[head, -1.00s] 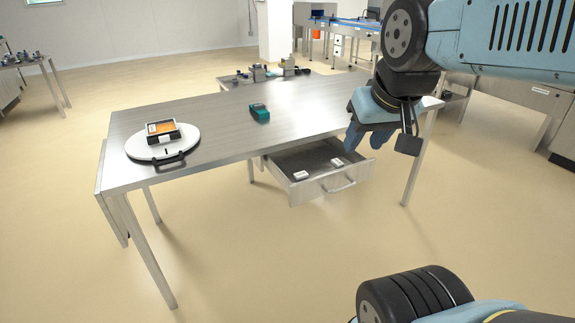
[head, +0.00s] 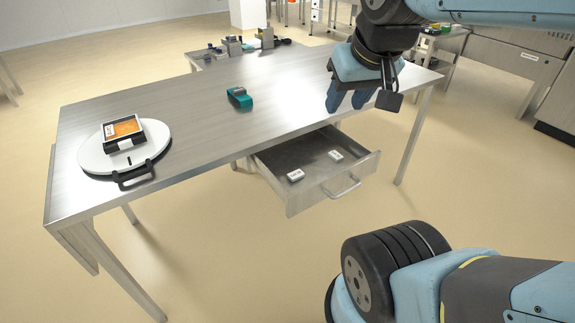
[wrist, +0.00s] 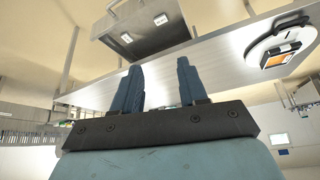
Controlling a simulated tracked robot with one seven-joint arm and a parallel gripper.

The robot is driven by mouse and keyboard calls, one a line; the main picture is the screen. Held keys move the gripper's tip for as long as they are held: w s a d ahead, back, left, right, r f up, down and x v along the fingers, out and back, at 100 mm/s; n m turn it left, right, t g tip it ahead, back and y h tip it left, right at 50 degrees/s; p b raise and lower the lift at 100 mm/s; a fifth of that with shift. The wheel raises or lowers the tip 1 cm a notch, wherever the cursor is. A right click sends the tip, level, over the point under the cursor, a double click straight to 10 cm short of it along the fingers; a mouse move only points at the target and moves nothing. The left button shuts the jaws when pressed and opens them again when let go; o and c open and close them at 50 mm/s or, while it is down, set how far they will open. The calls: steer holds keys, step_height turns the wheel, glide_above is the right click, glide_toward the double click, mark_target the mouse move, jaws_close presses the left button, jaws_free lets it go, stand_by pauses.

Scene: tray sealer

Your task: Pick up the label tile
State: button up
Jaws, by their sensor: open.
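Two small white tiles with dark markings lie apart on the floor of the open drawer. One tile (head: 296,175) is near the drawer's left front, the other tile (head: 336,155) is further right. I cannot tell from the markings which is the label tile. Both also show in the wrist view, one (wrist: 127,38) left and one (wrist: 160,19) right. My gripper (head: 348,100) is open and empty, above and behind the drawer at the table's front edge in the head view. Its two blue fingers (wrist: 159,72) point toward the table in the wrist view.
The drawer (head: 324,197) hangs open under the steel table (head: 190,110). A round white plate (head: 95,158) with a black handle carries a black tray (head: 143,134) with orange contents. A teal device (head: 240,98) stands mid-table. Other benches stand behind.

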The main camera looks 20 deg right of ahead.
steer(key=o, duration=0.3)
steer(key=shift+w+d, duration=0.1)
steer(key=shift+w, duration=0.1)
steer(key=o, duration=0.6)
steer(key=shift+n+g, duration=0.3)
steer(key=shift+g, duration=0.1)
steer(key=w, duration=0.2)
steer(key=w+f, duration=0.1)
steer(key=w, duration=0.1)
steer(key=w+f, duration=0.1)
steer(key=w, duration=0.1)
steer(key=shift+w+f, duration=0.1)
steer(key=shift+f, duration=0.05)
steer(key=n+g, duration=0.3)
glide_above(296, 174)
step_height(296, 174, down, 34)
steer(key=shift+r, duration=0.1)
steer(key=shift+f, duration=2.65)
